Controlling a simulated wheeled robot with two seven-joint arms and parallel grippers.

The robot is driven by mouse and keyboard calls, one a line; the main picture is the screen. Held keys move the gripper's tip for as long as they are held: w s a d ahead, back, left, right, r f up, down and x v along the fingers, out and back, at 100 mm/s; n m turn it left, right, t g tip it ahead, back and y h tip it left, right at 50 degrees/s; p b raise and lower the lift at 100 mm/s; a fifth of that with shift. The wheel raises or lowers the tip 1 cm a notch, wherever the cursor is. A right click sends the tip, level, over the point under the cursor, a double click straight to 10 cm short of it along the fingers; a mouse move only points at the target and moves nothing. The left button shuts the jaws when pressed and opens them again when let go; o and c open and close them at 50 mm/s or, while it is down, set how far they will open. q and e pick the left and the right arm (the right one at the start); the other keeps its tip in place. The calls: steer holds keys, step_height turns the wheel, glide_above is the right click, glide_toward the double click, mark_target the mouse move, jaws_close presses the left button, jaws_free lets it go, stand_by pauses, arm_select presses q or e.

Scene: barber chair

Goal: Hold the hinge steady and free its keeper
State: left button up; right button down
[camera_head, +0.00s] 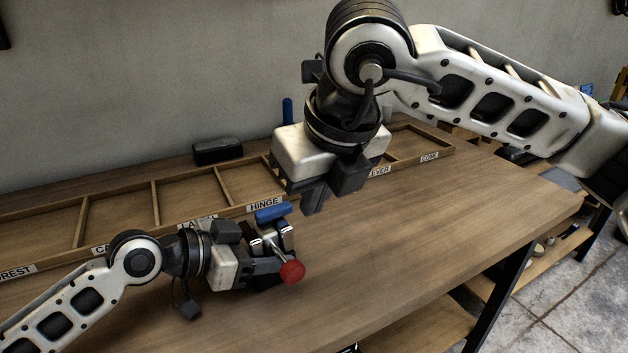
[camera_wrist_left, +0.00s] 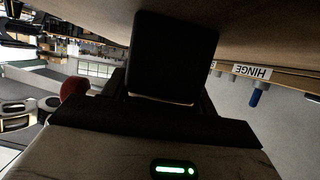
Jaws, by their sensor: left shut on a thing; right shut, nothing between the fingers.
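The hinge (camera_head: 257,245) is a small assembly with pale metal and dark parts, at the front of the tray below the HINGE label. A blue piece (camera_head: 273,212) shows at its top, and a red round knob (camera_head: 292,271) on a metal pin points toward the front right; I cannot tell which part is the keeper. My left gripper (camera_head: 272,266) is shut on the hinge. The red knob also shows in the left wrist view (camera_wrist_left: 74,91), partly hidden. My right gripper (camera_head: 316,200) is shut and empty, pointing down above and right of the hinge, apart from it.
A wooden compartment tray (camera_head: 130,235) with labels runs along the back of the bench (camera_head: 400,245). A dark box (camera_head: 217,151) and a blue upright object (camera_head: 288,111) stand behind it. The bench top to the right is clear up to its edge.

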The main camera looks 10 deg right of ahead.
mark_target(287, 221)
steer(key=shift+w+a+f, duration=0.4)
steer(key=shift+w+f, duration=0.5)
steer(key=shift+w, duration=0.05)
steer(key=shift+w+a+f, duration=0.45)
steer(key=shift+w+f, duration=0.45)
steer(key=shift+w, duration=0.05)
steer(key=shift+w+a+f, duration=0.4)
steer(key=shift+w+f, duration=0.5)
steer(key=shift+w, duration=0.05)
